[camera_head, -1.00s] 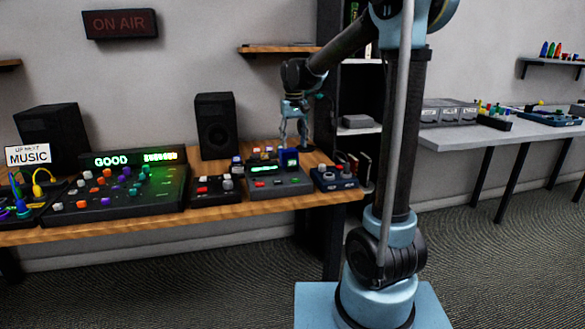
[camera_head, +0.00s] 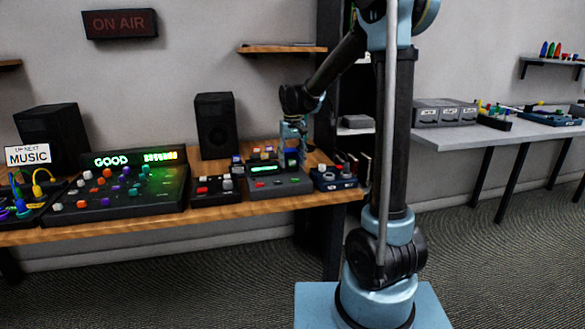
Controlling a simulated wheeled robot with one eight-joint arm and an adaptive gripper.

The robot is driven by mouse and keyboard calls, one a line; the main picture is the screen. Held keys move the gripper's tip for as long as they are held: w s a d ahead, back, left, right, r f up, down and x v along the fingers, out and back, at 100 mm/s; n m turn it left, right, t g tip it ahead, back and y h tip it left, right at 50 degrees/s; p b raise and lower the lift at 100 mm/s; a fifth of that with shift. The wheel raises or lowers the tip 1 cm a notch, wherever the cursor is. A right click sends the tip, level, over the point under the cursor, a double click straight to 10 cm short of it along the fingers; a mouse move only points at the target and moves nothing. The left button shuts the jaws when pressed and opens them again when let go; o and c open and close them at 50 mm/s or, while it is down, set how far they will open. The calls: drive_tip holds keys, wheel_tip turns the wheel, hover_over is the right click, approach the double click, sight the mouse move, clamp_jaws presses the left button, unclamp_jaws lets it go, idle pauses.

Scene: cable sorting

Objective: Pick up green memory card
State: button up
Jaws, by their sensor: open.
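My gripper (camera_head: 291,156) is open and points down over the back right of the grey device with a green-lit display (camera_head: 268,181). Its fingers are beside or around a small dark blue block (camera_head: 291,159) there; I cannot tell whether they touch it. I cannot clearly pick out a green memory card. Small items stand at the back of the device, partly hidden and too small to tell.
The wooden desk (camera_head: 230,210) also bears a mixer board (camera_head: 120,205), a small button box (camera_head: 214,190), a blue-edged control box (camera_head: 334,178) and a black speaker (camera_head: 215,125). A white table (camera_head: 500,135) stands at the right.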

drive_tip(key=c, duration=0.9)
